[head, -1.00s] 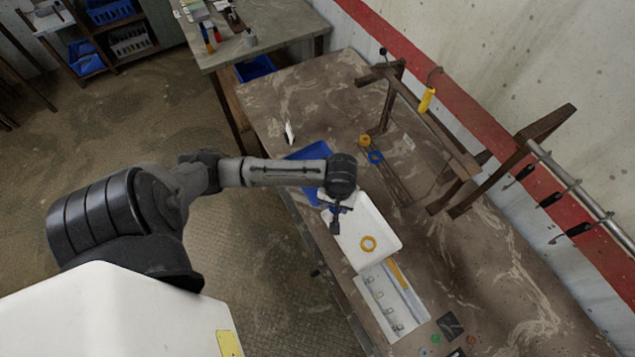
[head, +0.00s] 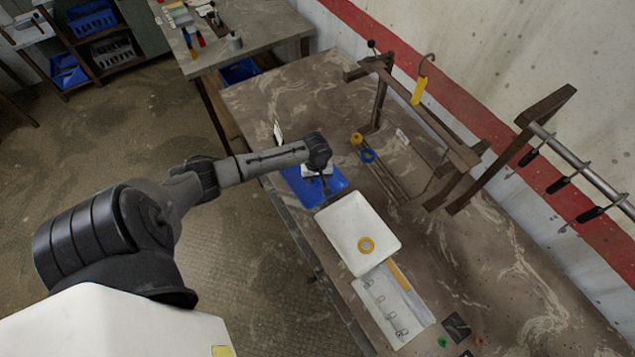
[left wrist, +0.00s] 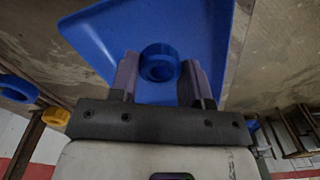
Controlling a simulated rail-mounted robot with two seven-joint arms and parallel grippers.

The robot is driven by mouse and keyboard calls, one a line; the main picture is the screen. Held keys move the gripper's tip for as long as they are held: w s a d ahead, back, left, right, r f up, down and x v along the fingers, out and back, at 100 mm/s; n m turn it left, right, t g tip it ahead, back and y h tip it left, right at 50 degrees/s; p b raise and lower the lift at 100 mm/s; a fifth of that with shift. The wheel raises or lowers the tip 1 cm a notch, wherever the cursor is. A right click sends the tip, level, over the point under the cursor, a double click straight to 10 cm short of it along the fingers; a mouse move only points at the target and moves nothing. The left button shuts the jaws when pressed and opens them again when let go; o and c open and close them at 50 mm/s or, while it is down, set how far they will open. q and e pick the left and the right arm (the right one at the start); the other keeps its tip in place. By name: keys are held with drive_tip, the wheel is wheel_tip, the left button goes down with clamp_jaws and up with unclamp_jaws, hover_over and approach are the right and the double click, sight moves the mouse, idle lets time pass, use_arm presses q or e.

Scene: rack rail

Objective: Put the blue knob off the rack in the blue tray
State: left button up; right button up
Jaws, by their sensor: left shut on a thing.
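My left gripper (head: 325,184) is over the blue tray (head: 308,194), which lies near the table's front edge. In the left wrist view, the left gripper (left wrist: 160,75) is shut on a blue knob (left wrist: 160,63), a thick ring between the fingertips. The blue tray (left wrist: 100,45) shows behind the knob; how high the knob is above it is hard to tell. In the head view the knob is not clear. Another blue ring (head: 367,156) is by the foot of the wooden rack (head: 432,125). My right gripper is not in view.
An orange knob (head: 357,139) is near the rack's foot. A yellow-handled hook (head: 419,92) hangs on the rack. A white case (head: 395,305) lies further right.

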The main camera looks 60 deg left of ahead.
use_arm(q)
drive_tip(key=shift+w+a+f, duration=0.45)
drive_tip(key=shift+w+a, duration=0.05)
drive_tip(key=shift+f, duration=1.95)
drive_tip(key=shift+f+b, duration=0.2)
drive_tip(key=shift+b, duration=0.1)
drive_tip(key=o, duration=0.9)
drive_tip(key=shift+o, duration=0.2)
drive_tip(key=shift+r, duration=0.1)
